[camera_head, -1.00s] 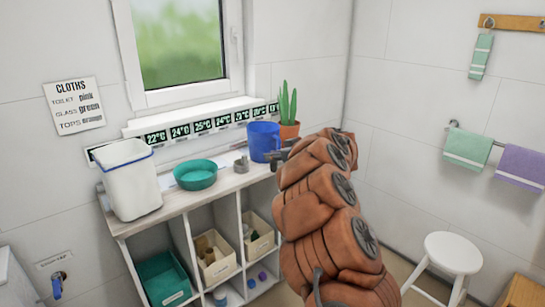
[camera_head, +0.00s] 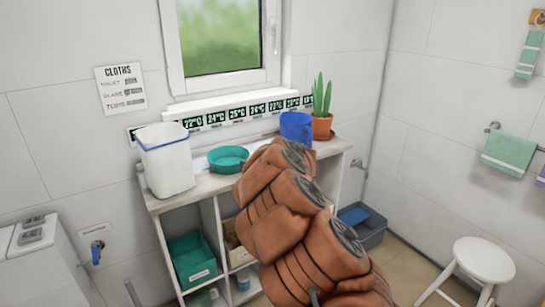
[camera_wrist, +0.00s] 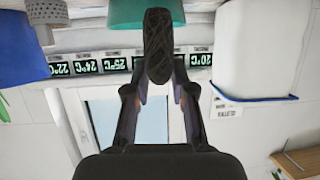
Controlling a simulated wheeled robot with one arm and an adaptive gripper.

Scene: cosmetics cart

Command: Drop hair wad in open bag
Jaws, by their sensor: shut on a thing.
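My gripper (camera_wrist: 158,82) is shut on a dark, stringy, elongated hair wad (camera_wrist: 159,42) in the wrist view. That view is upside down. In the head view my arm hides the gripper and the wad. A white open-topped container with a blue rim (camera_head: 167,167) stands at the left end of the shelf top; it may be the open bag, but I cannot tell whether it is a bag or a bin. It also shows at the right of the wrist view (camera_wrist: 255,45), apart from the gripper.
A teal bowl (camera_head: 228,160) stands right of the white container. A blue mug (camera_head: 296,126) and a potted plant (camera_head: 322,112) stand further right. A teal bin (camera_head: 193,262) sits in the shelf below. A white stool (camera_head: 482,262) stands on the floor at right.

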